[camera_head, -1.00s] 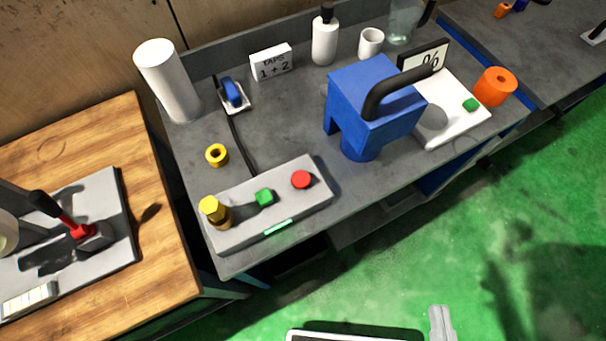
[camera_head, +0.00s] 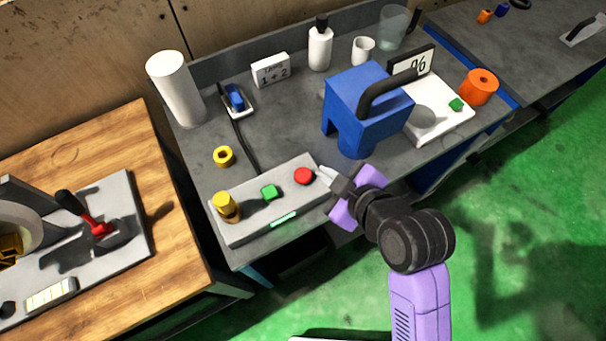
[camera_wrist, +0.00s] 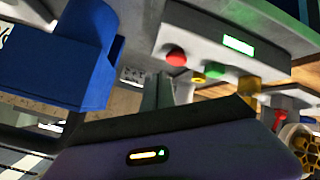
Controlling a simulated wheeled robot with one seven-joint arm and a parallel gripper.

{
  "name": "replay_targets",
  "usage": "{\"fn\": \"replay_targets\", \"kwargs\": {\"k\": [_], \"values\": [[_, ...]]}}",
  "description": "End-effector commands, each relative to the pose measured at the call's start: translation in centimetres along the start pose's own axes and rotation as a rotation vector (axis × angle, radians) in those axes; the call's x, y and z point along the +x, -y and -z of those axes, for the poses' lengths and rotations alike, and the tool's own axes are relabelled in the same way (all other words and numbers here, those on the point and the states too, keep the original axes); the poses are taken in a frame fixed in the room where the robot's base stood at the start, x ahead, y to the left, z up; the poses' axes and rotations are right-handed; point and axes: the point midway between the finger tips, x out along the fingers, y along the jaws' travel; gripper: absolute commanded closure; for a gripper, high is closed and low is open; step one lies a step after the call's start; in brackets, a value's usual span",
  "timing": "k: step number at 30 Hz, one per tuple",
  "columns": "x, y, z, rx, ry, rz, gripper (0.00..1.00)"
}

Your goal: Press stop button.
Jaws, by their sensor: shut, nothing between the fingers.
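A grey control box (camera_head: 247,222) lies at the front edge of the grey bench. My gripper (camera_head: 325,175) is shut and empty. In the head view its tip is just right of the red button; whether it touches cannot be told. In the wrist view the red button (camera_wrist: 175,57) shows upper middle, with the green button (camera_wrist: 214,69) right of it. No button label is readable.
A blue machine (camera_head: 365,108) with a black handle stands right behind my gripper. A yellow ring (camera_head: 223,156) and a blue switch (camera_head: 235,97) with a cable lie behind the box. A wooden table (camera_head: 165,265) is at the left; green floor is in front.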

Motion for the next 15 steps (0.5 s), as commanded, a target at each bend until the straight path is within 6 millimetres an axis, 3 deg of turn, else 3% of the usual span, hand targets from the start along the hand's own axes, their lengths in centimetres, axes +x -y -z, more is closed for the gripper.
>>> {"fn": "replay_targets", "kwargs": {"k": [1, 6, 15], "values": [[0.2, -1.1, 2.1, -0.067, -0.007, 0.028, 1.00], [0.5, -2.5, 5.8, -0.242, -0.007, 0.122, 1.00], [0.3, -3.2, 8.0, -0.364, -0.003, 0.186, 1.00]]}}
